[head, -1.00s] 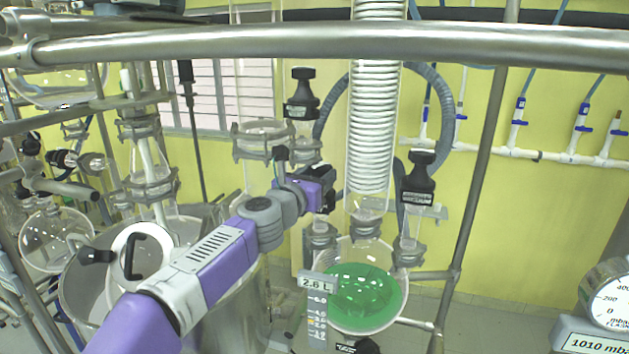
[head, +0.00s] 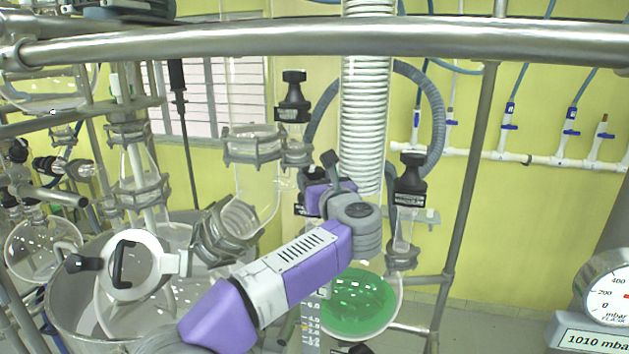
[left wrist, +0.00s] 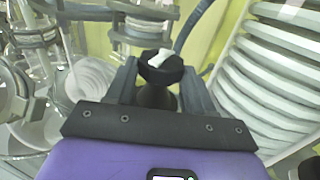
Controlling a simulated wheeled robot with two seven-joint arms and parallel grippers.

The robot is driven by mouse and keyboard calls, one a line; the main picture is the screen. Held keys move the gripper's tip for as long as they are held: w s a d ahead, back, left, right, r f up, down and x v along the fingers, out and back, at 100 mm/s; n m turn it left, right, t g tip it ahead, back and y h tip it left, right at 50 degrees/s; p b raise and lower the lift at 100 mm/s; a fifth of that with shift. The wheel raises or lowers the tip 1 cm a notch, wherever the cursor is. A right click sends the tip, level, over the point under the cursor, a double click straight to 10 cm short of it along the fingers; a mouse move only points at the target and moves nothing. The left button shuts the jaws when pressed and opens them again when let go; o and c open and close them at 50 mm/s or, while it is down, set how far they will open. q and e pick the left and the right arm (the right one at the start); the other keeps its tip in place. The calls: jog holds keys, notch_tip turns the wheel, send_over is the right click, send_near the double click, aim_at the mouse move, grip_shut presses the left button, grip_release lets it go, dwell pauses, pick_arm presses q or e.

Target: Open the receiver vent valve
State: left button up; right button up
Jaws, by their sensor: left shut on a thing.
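My left gripper (head: 308,203) is at the glassware above the receiver, a round flask (head: 368,302) holding green liquid. In the left wrist view, its two grey fingers (left wrist: 160,88) are shut on a black valve knob (left wrist: 160,68) with a white mark on top, one finger at each side. The knob's black stem goes down between the fingers. In the head view my own gripper and wrist hide most of this knob, and its label cannot be read. My right gripper is in neither view.
Black labelled valves stand left (head: 293,98) and right (head: 411,182) of the coiled condenser (head: 365,110). A steel rail (head: 310,43) crosses the top. A reactor vessel (head: 75,310) stands at the left. A gauge (head: 608,290) is at the right.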

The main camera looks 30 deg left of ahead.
pick_arm(q)
jog(key=shift+r, duration=0.1)
dwell(0.5)
jog(key=o, duration=0.7)
jog(key=shift+o, duration=1.7)
jog(key=shift+s, duration=0.15)
jog(key=shift+d, duration=0.1)
